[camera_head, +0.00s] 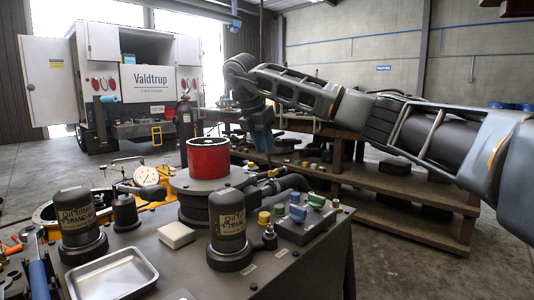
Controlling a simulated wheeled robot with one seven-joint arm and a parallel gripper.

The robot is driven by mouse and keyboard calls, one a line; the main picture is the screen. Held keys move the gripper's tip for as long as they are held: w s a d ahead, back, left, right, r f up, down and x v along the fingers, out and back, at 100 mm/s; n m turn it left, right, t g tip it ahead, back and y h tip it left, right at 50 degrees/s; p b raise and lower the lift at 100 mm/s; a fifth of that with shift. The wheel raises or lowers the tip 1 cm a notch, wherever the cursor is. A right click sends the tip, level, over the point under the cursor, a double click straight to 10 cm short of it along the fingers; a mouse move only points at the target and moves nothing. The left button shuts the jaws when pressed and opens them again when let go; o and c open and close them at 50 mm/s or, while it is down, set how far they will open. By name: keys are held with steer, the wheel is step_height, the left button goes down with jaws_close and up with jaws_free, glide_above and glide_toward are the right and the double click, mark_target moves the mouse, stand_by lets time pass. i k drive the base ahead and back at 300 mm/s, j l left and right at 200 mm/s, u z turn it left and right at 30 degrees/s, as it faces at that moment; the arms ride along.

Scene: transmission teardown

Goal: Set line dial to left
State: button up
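My arm reaches in from the right, and its end bends down at the back of the near bench. My gripper (264,152) hangs above and behind the bench, right of a red cylinder. Its fingers are small and dark here, so I cannot tell whether they are open or shut. It is apart from a dark control box (312,226) with several blue, green and yellow knobs at the bench's right side. I cannot tell which knob, if any, is the line dial, nor its setting; no label on the box is readable. A round white gauge (146,176) stands at the back left.
The near bench (272,276) holds the red cylinder (208,157) on a dark round base, two dark labelled canisters (228,222) (75,217), a white block (176,235) and a metal tray (112,276). A wooden shelf bench (400,200) stands behind. A white truck (140,80) is far back.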

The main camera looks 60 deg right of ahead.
mark_target(298, 215)
steer(key=k, duration=1)
